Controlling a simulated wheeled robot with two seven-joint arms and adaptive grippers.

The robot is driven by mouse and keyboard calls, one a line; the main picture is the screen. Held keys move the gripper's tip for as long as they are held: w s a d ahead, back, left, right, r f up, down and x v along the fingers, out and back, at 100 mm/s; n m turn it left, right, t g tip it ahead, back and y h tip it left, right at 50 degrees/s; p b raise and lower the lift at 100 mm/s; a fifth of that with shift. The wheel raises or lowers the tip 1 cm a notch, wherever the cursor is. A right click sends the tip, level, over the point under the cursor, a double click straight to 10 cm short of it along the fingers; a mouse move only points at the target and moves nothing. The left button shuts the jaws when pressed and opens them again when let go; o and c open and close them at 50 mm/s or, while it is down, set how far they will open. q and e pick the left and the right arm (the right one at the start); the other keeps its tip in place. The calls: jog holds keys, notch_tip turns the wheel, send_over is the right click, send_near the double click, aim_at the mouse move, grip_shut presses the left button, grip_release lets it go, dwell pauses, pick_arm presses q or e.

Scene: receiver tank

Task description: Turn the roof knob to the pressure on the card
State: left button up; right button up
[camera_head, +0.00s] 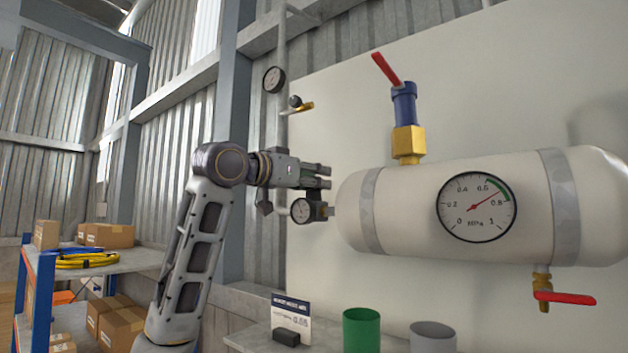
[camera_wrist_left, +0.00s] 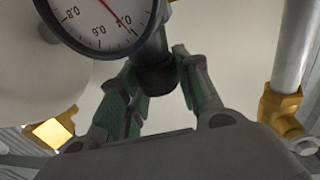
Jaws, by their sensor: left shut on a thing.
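My left gripper (camera_head: 322,177) is at the small regulator beside the tank's left end. In the left wrist view its green-padded fingers (camera_wrist_left: 160,85) are on both sides of the dark roof knob (camera_wrist_left: 156,78), shut on it. In the head view the fingers hide most of the knob. The regulator's small gauge (camera_head: 301,210) sits just below the fingers; in the wrist view this gauge (camera_wrist_left: 105,15) appears upside down, cut off, with a red needle. The card (camera_head: 291,316) stands on the bench; its large figure looks like 0.55, but is blurred. My right gripper is out of view.
The white tank (camera_head: 410,205) carries a large MPa gauge (camera_head: 477,207), its needle a little below 0.8. Red-handled valves are above (camera_head: 386,70) and below (camera_head: 565,298). A green cup (camera_head: 361,330) and a grey cup (camera_head: 433,337) stand below. Brass-fitted piping is nearby.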

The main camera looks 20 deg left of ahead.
pick_arm(q)
jog(key=shift+m+g+h, duration=2.2)
jog(key=shift+m+h, duration=0.1)
jog(key=shift+h, duration=0.5)
jog(key=shift+m+g+h, duration=1.4)
jog(key=shift+m+g, duration=0.4)
jog(key=shift+g, duration=0.6)
jog(key=shift+m+g, duration=0.4)
jog(key=shift+g, duration=0.1)
jog(key=o, duration=1)
jog(key=shift+o, duration=0.2)
jog(key=shift+a, duration=0.1)
jog(key=v, duration=1.2)
jog(key=shift+f, duration=0.2)
jog(key=shift+w, duration=0.1)
